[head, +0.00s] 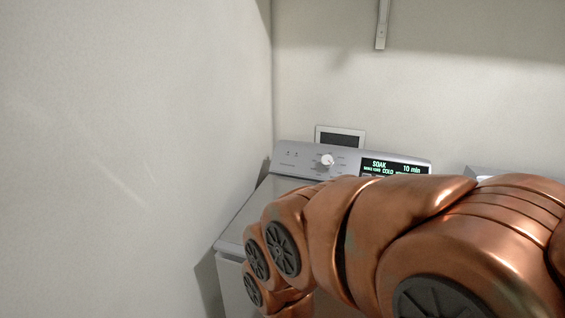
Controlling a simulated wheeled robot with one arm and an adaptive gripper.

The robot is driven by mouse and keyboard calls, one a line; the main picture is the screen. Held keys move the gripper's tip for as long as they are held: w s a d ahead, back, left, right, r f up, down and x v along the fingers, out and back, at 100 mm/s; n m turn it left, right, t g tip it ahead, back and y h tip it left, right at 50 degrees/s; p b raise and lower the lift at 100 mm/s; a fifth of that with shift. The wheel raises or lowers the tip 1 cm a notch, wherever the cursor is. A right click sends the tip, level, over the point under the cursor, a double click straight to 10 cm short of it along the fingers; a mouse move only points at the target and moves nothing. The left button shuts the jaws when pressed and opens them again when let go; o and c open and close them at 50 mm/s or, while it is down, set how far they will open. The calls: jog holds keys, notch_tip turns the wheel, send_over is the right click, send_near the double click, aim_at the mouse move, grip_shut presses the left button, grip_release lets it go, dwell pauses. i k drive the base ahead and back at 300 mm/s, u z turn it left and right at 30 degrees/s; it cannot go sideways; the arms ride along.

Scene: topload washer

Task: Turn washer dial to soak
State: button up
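The washer (236,228) stands in the corner, with its sloped grey control panel (300,148) at the back. The round white dial (327,161) is on the left half of the panel, and nothing touches it on its visible side. The dark display (395,168) to the right of the dial reads "SOAK" and "10 min" in green, with smaller text below that includes "COLD". My copper-coloured arm crosses the lower right and hides much of the washer top and the panel's lower right. My gripper is not visible.
A wall is close on the left of the washer. A white-framed plate (340,137) is on the back wall behind the panel, and a bracket (381,25) hangs above. Part of another grey-white object (487,174) shows at the right, mostly behind my arm.

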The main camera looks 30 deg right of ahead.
aim_at(327, 160)
jog(key=u, duration=0.65)
jog(key=i, duration=0.9)
jog(key=z, duration=2)
